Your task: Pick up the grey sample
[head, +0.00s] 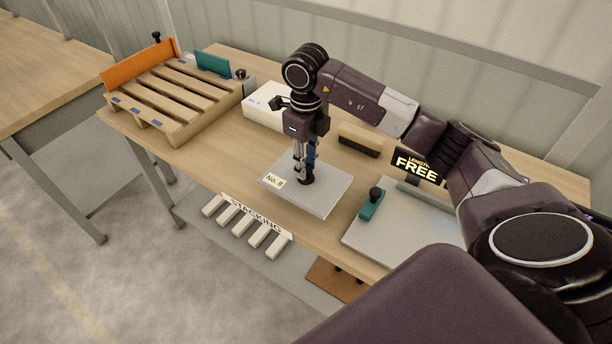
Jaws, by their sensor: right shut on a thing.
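A flat light-grey square plate with a "No. 8" label, likely the grey sample (325,203), lies on the wooden table in the middle of the head view. A small black knob stands on its top face. My right gripper (306,176) points straight down over the plate and is shut on this black knob (307,181). The fingers partly hide the knob. The plate looks level; I cannot tell whether it touches the table. My left gripper is not in view.
A wooden pallet (184,89) with orange and teal stops stands at the left. A white box (262,103) and a wooden-backed brush (360,135) sit behind the gripper. A teal block with a black knob (372,204) lies on a grey plate at right, near a "FREE" sign (416,168).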

